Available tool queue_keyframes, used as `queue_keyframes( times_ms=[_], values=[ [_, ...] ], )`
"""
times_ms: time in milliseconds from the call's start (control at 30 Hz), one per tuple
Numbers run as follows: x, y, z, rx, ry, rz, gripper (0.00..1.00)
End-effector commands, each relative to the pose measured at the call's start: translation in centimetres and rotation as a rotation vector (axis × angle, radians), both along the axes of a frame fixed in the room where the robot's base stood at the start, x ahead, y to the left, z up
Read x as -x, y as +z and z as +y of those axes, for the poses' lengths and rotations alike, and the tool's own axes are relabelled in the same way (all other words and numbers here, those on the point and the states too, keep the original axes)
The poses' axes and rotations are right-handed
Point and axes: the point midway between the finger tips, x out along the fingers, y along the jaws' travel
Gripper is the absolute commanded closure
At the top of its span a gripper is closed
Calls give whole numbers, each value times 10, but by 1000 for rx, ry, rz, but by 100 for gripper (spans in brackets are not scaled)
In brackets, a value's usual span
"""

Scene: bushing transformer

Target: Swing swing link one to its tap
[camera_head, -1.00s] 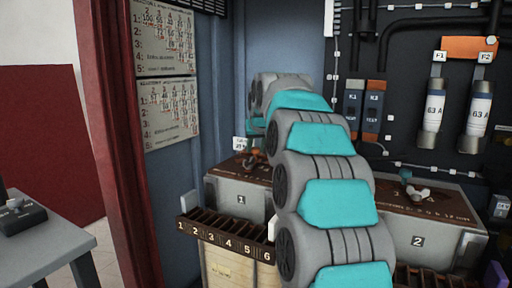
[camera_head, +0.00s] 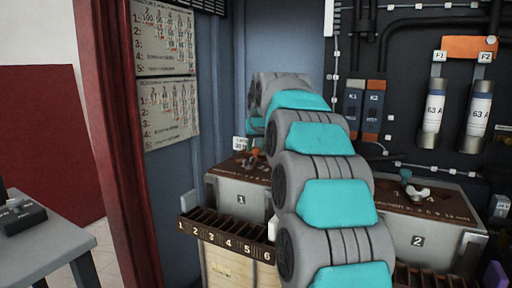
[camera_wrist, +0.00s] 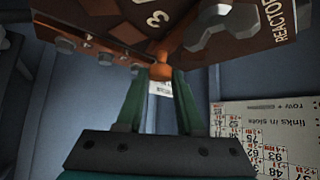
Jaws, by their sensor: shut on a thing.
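Swing link one, a copper-orange link with a round orange knob (camera_wrist: 161,70), sits at the edge of the brown top of box 1. My gripper (camera_wrist: 160,78) is shut on that knob, with a green finger on either side. The brown top shows a "3" and bolts in the wrist view. In the head view, box 1 (camera_head: 240,197) stands at the back left, and the link (camera_head: 252,158) shows small on its top. My arm hides the gripper and the right part of box 1 there.
Box 2 (camera_head: 418,240) with a silver wing-shaped part on top stands at the right. A numbered slot rack (camera_head: 215,236) runs in front of box 1. Charts (camera_head: 168,113) hang on the left wall. A grey wing-shaped part (camera_wrist: 222,28) lies near the gripper.

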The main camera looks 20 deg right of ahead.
Motion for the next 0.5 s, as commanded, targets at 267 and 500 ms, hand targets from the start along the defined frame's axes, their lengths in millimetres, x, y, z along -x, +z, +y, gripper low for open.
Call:
queue_keyframes(
  times_ms=[267, 500],
  values=[
    [6, -1, -7, 3, -120, -1, 100],
    [16, -2, -15, 2, -288, 0, 100]
  ],
)
